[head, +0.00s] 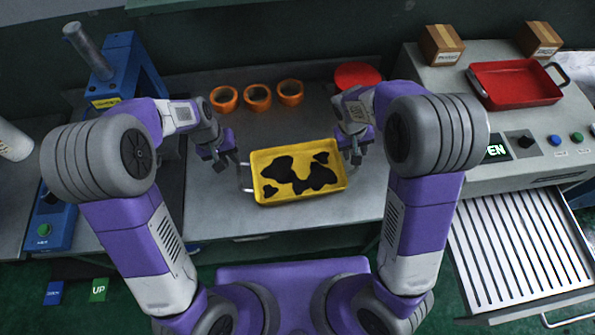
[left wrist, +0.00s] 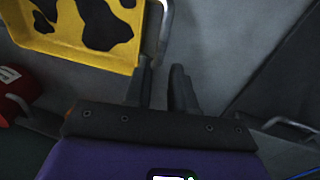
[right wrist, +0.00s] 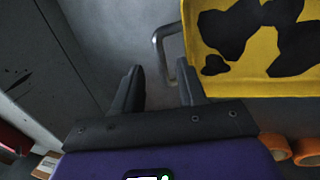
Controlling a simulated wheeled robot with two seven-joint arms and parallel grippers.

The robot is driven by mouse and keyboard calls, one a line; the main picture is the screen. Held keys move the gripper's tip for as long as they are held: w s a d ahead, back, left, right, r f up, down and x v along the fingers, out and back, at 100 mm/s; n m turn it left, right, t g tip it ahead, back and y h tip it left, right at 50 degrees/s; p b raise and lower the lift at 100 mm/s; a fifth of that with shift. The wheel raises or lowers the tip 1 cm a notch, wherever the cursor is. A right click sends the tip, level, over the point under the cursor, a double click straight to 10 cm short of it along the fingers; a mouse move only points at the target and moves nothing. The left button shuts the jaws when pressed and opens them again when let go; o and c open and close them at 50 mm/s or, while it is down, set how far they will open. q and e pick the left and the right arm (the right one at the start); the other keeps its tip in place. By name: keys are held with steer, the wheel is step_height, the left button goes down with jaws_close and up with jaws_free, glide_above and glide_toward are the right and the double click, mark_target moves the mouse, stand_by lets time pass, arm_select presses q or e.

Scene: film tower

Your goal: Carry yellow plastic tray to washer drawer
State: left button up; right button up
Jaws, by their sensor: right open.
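The yellow plastic tray (head: 335,181) with black cow-like spots lies flat on the grey worktop, with a metal handle at each end. My left gripper (head: 226,158) is beside its left handle, fingers apart and empty. In the left wrist view the handle (left wrist: 165,30) is close to the fingertips (left wrist: 162,68). My right gripper (head: 355,154) is at the right end. In the right wrist view its open fingers (right wrist: 158,72) are on either side of the line of the other handle (right wrist: 160,45), not closed on it. The washer drawer (head: 515,245), slatted and pulled out, is at the right.
Several orange cups (head: 257,97) and a red round thing (head: 357,75) stand behind the tray. The washer (head: 470,150) carries a red tray (head: 515,84) and two cardboard boxes (head: 442,45). A blue press (head: 118,75) stands at the left. Worktop around the tray is mostly clear.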

mark_target(238, 168)
arm_select(q)
steer(key=shift+w+d+f, duration=0.1)
steer(key=shift+d+f, duration=0.15)
steer(key=shift+f, duration=1)
steer(key=shift+w+d+f, duration=0.1)
steer(key=shift+d+f, duration=0.1)
steer(key=shift+f, duration=1.05)
steer(key=shift+d+f, duration=0.25)
steer(key=shift+f, duration=1)
arm_select(e)
steer(key=shift+x, duration=3.85)
steer(key=shift+w, duration=0.1)
arm_select(q)
jaws_close()
arm_select(e)
steer(key=c, duration=0.5)
jaws_close()
